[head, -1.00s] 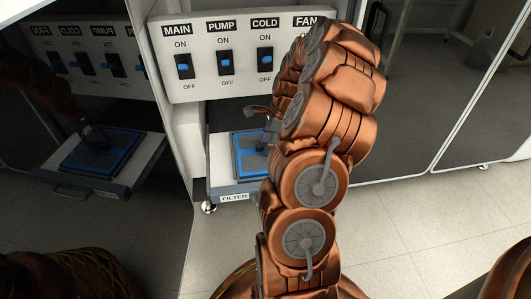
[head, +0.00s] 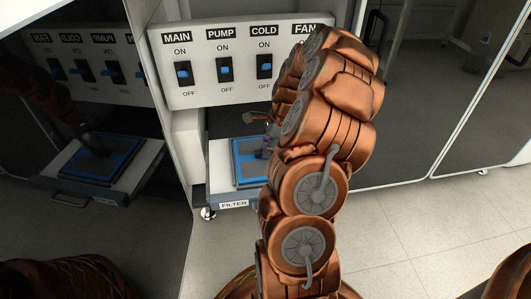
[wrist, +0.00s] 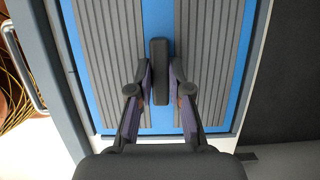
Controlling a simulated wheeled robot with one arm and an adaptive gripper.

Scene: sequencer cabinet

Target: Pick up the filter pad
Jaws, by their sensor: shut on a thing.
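The filter pad (head: 245,160) is a flat blue-framed panel with dark ribbed areas. It lies in the pulled-out filter tray (head: 213,150) below the switch panel. In the wrist view the pad (wrist: 104,60) fills much of the picture, with grey ribbed strips on both sides of a blue centre band. A dark upright handle (wrist: 160,60) stands at its middle. My gripper (wrist: 160,80) is shut on this handle, one finger on each side. In the head view my arm hides the right part of the pad and most of my gripper.
A switch panel (head: 205,100) labelled MAIN, PUMP, COLD and FAN hangs just above the tray. A dark reflective cabinet door (head: 150,185) stands at the left and mirrors the tray. Glass-like cabinet panels (head: 420,100) are at the right. Floor (head: 400,235) is clear in front.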

